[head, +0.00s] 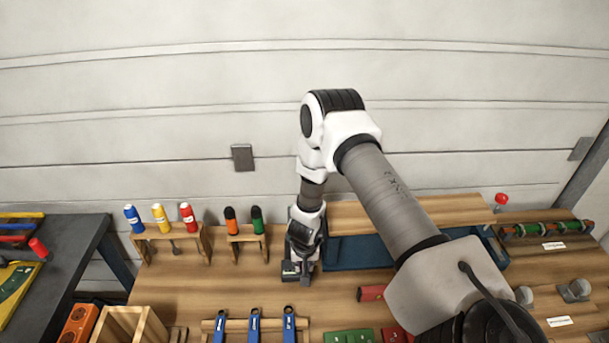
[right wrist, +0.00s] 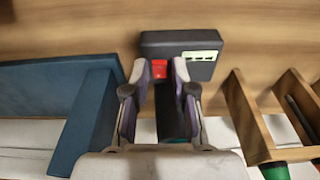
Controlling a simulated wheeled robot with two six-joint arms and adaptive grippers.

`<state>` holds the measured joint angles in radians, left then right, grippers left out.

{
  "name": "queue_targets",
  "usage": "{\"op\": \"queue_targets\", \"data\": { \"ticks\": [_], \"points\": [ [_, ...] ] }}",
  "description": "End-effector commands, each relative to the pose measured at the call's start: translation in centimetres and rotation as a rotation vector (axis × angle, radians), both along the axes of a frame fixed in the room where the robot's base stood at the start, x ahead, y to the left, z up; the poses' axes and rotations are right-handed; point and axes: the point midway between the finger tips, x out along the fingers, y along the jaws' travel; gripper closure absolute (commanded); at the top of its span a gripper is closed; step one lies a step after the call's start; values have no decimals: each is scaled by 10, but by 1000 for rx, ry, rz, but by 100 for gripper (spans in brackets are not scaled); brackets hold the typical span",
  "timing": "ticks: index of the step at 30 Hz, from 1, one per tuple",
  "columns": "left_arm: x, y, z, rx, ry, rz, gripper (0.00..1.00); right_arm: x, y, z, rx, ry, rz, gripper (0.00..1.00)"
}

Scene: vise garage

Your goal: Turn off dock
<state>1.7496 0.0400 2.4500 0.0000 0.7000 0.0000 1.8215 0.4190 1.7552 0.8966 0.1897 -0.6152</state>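The dock is a dark grey box (right wrist: 212,63) on the wooden bench top in the right wrist view. It has a red rocker switch (right wrist: 159,69) and a pale label with dark slots (right wrist: 199,56). My right gripper (right wrist: 160,75) has its fingers apart, one on each side of the red switch, with nothing clearly held between them. I cannot tell whether the fingertips touch the dock. In the head view my right gripper (head: 296,272) points down at the bench and hides most of the dock. My left gripper is not in view.
A blue metal tray (head: 350,252) stands just right of my right gripper. A wooden rack with green and orange-capped tools (head: 246,238) is close on its left. Blue wrenches (head: 254,325) lie on a holder in front. The garage wall is behind.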

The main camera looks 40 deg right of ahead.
Motion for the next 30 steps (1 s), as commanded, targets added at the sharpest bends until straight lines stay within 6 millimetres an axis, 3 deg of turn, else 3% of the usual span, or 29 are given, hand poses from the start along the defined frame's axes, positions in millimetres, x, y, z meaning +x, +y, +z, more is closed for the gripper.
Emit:
{"op": "queue_targets", "data": {
  "ticks": [11,14,24,30],
  "points": [
    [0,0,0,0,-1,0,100,-1,1,4,1,1,-1,58],
    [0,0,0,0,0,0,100,-2,2,17,2,-1,-1,58],
    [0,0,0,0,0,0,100,-12,11,98,2,-1,-2,58],
    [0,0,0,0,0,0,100,-15,13,118,1,2,0,58]
  ]
}}
